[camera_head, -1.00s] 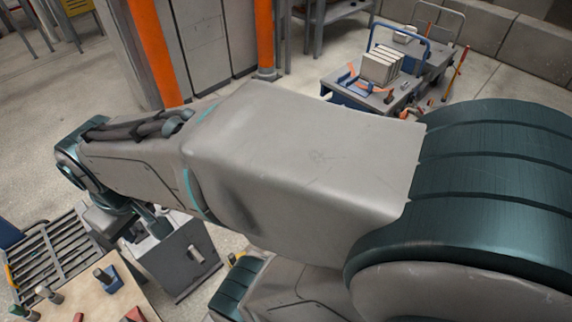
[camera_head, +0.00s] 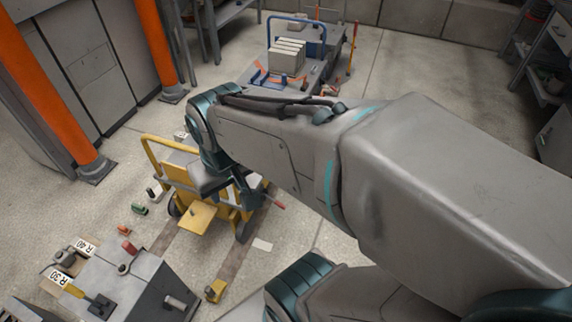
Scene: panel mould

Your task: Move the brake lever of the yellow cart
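The yellow cart (camera_head: 152,150) stands left of centre on the concrete floor, with a yellow push handle, dark wheels and a yellow plate at its front. A small lever with a red tip (camera_head: 278,204) sticks out at the cart's right side; it looks like the brake lever, but its mount is hidden behind my arm. My gripper (camera_head: 250,196) is over the right part of the cart, left of the red tip. My wrist covers part of the cart, and the fingers are too small and dark to tell their opening or any contact.
A grey block bench (camera_head: 140,275) with knobs and handles stands at the lower left, near plates marked R 30 and R 40. A blue-handled cart (camera_head: 310,70) with pale blocks is behind. Orange posts (camera_head: 45,95) stand at the left.

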